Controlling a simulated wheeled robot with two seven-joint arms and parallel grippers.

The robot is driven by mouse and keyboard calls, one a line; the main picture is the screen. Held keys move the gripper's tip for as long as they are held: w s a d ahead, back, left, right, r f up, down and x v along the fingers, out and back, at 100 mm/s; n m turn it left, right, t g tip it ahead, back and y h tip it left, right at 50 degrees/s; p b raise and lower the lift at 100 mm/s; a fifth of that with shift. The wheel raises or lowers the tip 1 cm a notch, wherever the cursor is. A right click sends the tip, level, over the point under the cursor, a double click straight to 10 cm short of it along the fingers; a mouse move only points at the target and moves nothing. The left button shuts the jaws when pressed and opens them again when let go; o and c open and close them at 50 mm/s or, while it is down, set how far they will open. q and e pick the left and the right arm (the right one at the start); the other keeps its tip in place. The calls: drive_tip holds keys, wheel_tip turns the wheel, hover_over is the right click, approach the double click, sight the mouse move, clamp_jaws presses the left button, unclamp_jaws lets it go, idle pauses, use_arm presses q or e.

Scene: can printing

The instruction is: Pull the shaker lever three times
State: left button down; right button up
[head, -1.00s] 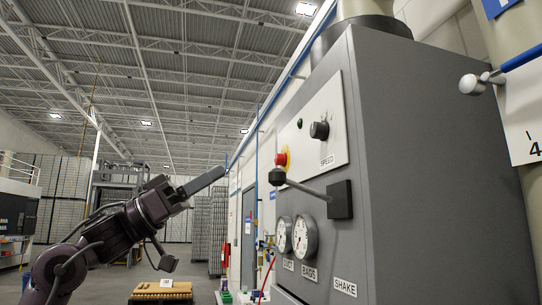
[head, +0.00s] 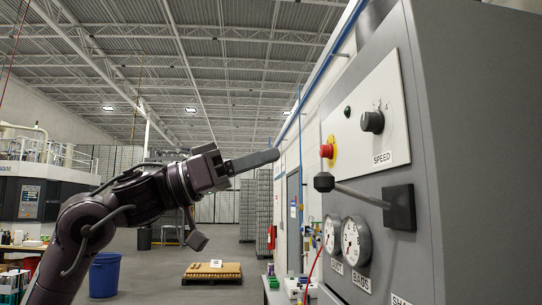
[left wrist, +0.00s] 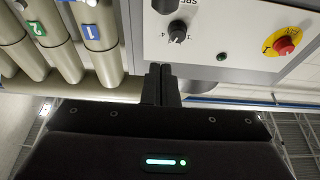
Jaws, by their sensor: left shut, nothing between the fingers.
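The shaker lever (head: 358,196) is a grey rod with a dark knob (head: 324,182) at its left end. It comes out of a black block (head: 398,208) on the front of the grey machine. My left gripper (head: 276,156) is shut and empty. In the head view its fingers point right, to the left of the knob and a little above it, apart from it. The shut fingers also show in the left wrist view (left wrist: 160,72), below the control panel. The lever cannot be made out in the left wrist view. My right gripper is in no view.
The panel carries a red stop button (head: 327,149) and a speed knob (head: 373,121). Two gauges (head: 354,243) sit below the lever. A blue bin (head: 104,274) and a pallet (head: 212,272) stand on the floor. Numbered pipes (left wrist: 95,40) show in the left wrist view.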

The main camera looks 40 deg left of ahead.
sight(354, 192)
use_arm(q)
drive_tip(key=r+p+x, duration=0.1)
drive_tip(key=p+x, duration=0.5)
drive_tip(key=x, duration=0.2)
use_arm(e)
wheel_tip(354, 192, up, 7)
use_arm(q)
wheel_tip(354, 192, down, 5)
drive_tip(key=b, duration=0.3)
drive_tip(key=shift+r+b, duration=0.1)
drive_tip(key=shift+b, duration=0.3)
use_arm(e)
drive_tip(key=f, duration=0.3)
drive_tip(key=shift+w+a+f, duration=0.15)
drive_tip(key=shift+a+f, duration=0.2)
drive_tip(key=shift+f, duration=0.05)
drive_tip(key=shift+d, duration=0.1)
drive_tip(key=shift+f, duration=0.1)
